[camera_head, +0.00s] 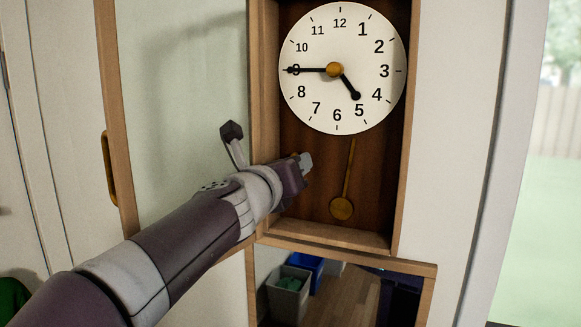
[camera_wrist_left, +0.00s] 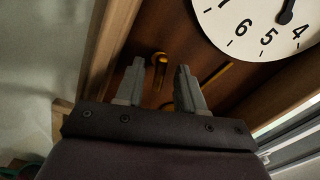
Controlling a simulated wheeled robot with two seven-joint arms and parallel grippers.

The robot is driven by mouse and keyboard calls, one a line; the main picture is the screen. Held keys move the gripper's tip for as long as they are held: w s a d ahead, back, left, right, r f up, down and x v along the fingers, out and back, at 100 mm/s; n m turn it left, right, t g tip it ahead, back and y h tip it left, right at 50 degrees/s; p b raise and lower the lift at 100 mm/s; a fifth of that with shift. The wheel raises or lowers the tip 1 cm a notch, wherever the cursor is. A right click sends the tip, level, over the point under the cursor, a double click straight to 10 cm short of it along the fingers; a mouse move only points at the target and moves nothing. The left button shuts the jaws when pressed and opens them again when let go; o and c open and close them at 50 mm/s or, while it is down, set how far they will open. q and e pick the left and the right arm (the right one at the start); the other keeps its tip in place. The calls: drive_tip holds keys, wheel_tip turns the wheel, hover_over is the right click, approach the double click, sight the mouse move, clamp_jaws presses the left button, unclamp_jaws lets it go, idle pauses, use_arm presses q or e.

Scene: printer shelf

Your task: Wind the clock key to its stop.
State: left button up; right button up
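The wall clock has a white dial (camera_head: 342,104) with black numerals in a tall wooden case. My left gripper (camera_head: 303,163) reaches into the case below the dial, to the left of the pendulum (camera_head: 341,208). In the left wrist view its two grey fingers (camera_wrist_left: 158,69) are apart. A small brass piece that looks like the clock key (camera_wrist_left: 159,68) shows between the fingertips, and I see no clear grip on it. In the head view the key is hidden behind my gripper. My right gripper is not in view.
The case door (camera_head: 117,120) stands open to the left, with a brass handle (camera_head: 109,168). The case's side walls and bottom ledge (camera_head: 325,236) frame the opening closely around my gripper. Below is an opening or mirror showing bins (camera_head: 288,283). A window is at the right.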

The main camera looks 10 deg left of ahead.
use_arm(q)
drive_tip(key=shift+w+d, duration=0.15)
clamp_jaws()
drive_tip(key=shift+m, duration=0.3)
drive_tip(key=shift+f+n+b, duration=0.25)
drive_tip(key=shift+n+b, duration=1.7)
drive_tip(key=shift+n, duration=3.55)
drive_tip(key=shift+f+n+b, duration=0.25)
drive_tip(key=shift+n+b, duration=1.75)
drive_tip(key=shift+n, duration=3.5)
drive_tip(key=shift+f+n+b, duration=0.25)
drive_tip(key=shift+n+b, duration=1.7)
drive_tip(key=shift+n, duration=3.55)
